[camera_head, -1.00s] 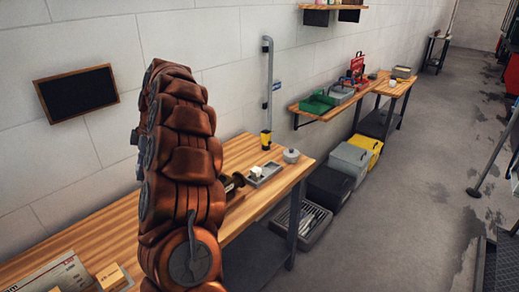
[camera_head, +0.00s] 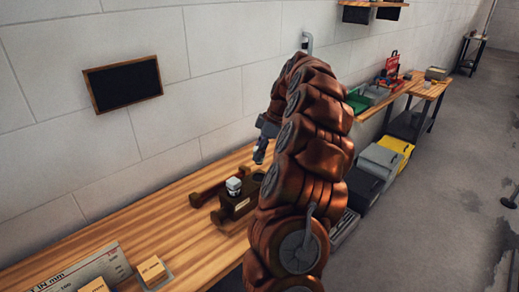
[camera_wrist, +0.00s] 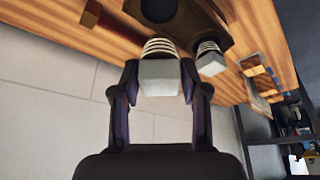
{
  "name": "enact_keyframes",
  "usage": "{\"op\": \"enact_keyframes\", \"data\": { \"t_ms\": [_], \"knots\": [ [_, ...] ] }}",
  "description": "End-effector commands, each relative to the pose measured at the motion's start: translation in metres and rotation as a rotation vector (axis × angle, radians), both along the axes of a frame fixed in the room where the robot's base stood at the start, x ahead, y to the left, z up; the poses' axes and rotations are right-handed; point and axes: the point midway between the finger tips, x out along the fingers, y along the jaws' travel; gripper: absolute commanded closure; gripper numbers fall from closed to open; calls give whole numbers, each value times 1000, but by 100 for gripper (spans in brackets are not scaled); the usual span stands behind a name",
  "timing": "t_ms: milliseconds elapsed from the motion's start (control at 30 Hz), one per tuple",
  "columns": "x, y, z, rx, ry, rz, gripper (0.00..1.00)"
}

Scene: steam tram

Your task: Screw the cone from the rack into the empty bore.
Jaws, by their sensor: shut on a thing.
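My gripper (camera_wrist: 158,85) is shut on a pale grey cone (camera_wrist: 160,75), whose ringed, thread-like end points away from the wrist. In the head view, my gripper (camera_head: 262,150) is partly hidden by my arm and is above the workbench, with the cone's end (camera_head: 259,157) just showing. A dark brown block (camera_head: 238,205) stands below on the bench. It bears another grey-white cone (camera_head: 234,185), also seen in the wrist view (camera_wrist: 210,60). A dark round bore (camera_wrist: 158,8) shows empty beside that cone. The held cone is apart from the bore. No rack can be made out for certain.
A brown wooden bar (camera_head: 215,187) lies on the bench behind the block. Wooden blocks (camera_head: 150,271) and a printed measuring sheet (camera_head: 85,277) lie at the near left. The bench middle (camera_head: 160,225) is clear. A wall with a dark board (camera_head: 123,84) runs behind.

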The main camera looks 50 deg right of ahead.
Motion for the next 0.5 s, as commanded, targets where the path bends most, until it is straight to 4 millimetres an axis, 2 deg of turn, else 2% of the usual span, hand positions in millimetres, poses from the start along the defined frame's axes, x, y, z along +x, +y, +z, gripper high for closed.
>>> {"op": "enact_keyframes", "data": {
  "t_ms": [500],
  "knots": [
    [-1, 0, -28, 2, 1, 0, 100]
  ]
}}
